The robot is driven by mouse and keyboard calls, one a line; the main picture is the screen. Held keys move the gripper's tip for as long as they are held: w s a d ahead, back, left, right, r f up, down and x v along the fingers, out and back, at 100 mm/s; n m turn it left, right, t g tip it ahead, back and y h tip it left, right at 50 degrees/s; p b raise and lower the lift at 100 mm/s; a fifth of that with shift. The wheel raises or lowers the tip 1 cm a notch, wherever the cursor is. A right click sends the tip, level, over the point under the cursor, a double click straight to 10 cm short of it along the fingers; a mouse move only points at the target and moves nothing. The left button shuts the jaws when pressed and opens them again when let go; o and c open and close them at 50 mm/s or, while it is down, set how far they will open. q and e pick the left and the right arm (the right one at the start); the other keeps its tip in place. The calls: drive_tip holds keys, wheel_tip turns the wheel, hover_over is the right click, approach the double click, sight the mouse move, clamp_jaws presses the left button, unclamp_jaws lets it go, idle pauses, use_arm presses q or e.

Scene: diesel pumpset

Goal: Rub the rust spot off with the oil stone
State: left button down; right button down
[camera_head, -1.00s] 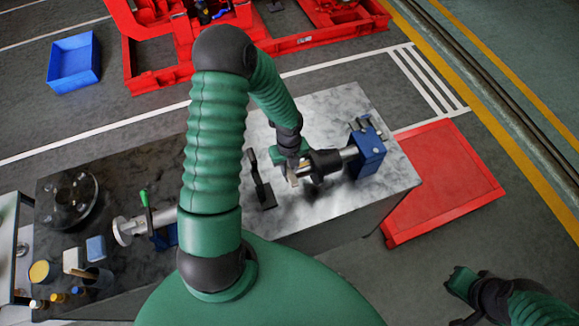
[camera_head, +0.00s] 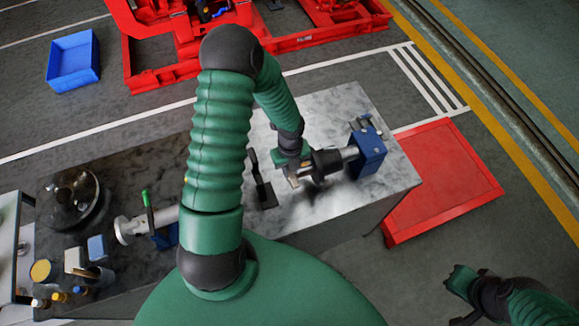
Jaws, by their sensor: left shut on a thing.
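My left gripper (camera_head: 296,174) is at the near end of a dark and silver shaft piece (camera_head: 328,161) on the worktable. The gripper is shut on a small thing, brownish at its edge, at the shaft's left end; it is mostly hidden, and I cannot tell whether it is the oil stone. The shaft runs into a blue block-like holder (camera_head: 369,152) on its right. I cannot make out a rust spot at this size. My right gripper (camera_head: 460,283) is at the lower right, away from the table, and its finger state is unclear.
The grey worktable (camera_head: 345,105) carries a black stand (camera_head: 261,182) left of the gripper. At left are a dark flanged disc (camera_head: 72,200), a silver part (camera_head: 135,228) and small containers.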

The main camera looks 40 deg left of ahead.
use_arm(q)
drive_tip(key=shift+s+d+f, duration=0.15)
drive_tip(key=shift+s+d, duration=0.3)
drive_tip(key=shift+d, duration=0.15)
drive_tip(key=shift+w+a+r+p, duration=0.35)
drive_tip(key=shift+a+p, duration=0.1)
drive_tip(key=shift+p, duration=0.2)
drive_tip(key=shift+w+a+f, duration=0.1)
drive_tip(key=shift+w+a, duration=0.15)
drive_tip(key=shift+a, duration=0.05)
drive_tip(key=shift+w+a+f, duration=0.1)
drive_tip(key=shift+a+f, duration=0.05)
drive_tip(key=shift+a, duration=0.15)
drive_tip(key=shift+s+d+f, duration=0.15)
drive_tip(key=shift+s+d, duration=0.15)
drive_tip(key=shift+d, duration=0.05)
drive_tip(key=shift+s+d, duration=0.2)
drive_tip(key=shift+d, duration=0.15)
drive_tip(key=shift+s+d, duration=0.15)
drive_tip(key=shift+d, duration=0.35)
